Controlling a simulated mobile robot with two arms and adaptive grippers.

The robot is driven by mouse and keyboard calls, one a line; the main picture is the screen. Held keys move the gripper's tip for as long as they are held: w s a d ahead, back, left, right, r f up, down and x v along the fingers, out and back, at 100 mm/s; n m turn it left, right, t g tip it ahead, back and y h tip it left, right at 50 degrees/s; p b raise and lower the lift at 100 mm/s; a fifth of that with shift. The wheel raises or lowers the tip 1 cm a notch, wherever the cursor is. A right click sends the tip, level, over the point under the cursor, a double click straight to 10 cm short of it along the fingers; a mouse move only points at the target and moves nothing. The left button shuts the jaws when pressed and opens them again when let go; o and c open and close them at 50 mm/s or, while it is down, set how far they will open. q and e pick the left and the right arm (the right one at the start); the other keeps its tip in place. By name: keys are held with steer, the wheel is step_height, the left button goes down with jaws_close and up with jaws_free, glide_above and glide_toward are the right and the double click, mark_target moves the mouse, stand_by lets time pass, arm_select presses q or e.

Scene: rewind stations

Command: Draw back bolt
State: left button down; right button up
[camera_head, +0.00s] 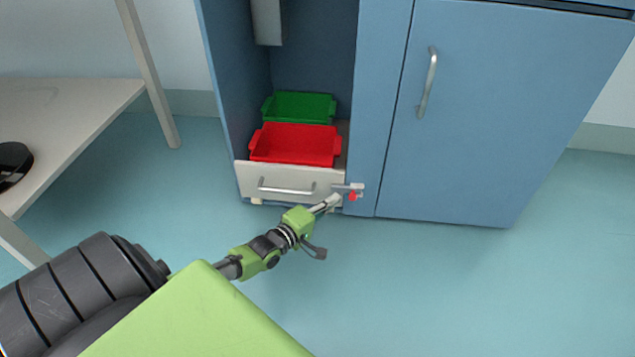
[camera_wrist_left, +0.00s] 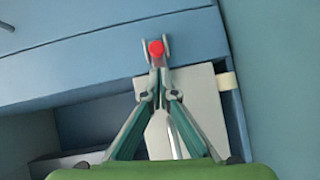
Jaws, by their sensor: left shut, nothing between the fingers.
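The bolt (camera_head: 348,187) is a small metal piece with a red knob (camera_head: 352,196), at the right end of the pale drawer front (camera_head: 243,177), against the blue cabinet post. My left gripper (camera_head: 334,202) is shut and empty, its tips just left of and slightly below the red knob. In the left wrist view, the red knob (camera_wrist_left: 156,48) sits just beyond the closed fingertips (camera_wrist_left: 158,75), with grey metal beside it. I cannot tell whether the tips touch the bolt. My right gripper is not in view.
The drawer has a metal bar handle (camera_head: 286,191). A red bin (camera_head: 296,144) and a green bin (camera_head: 300,105) stand behind its front. A blue cabinet door (camera_head: 490,110) is to the right. A pale table (camera_head: 65,105) is at left. Floor in front is clear.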

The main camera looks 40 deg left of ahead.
arm_select(q)
steer(key=shift+w+d+b, duration=0.3)
steer(key=shift+w+d, duration=0.4)
steer(key=w+d, duration=0.1)
steer(key=d+p, duration=0.1)
steer(key=d, duration=0.1)
steer(key=w+d, duration=0.1)
steer(key=shift+w+d+p, duration=0.15)
steer(key=shift+w+p, duration=0.15)
steer(key=shift+p, duration=0.05)
steer(key=shift+s, duration=0.1)
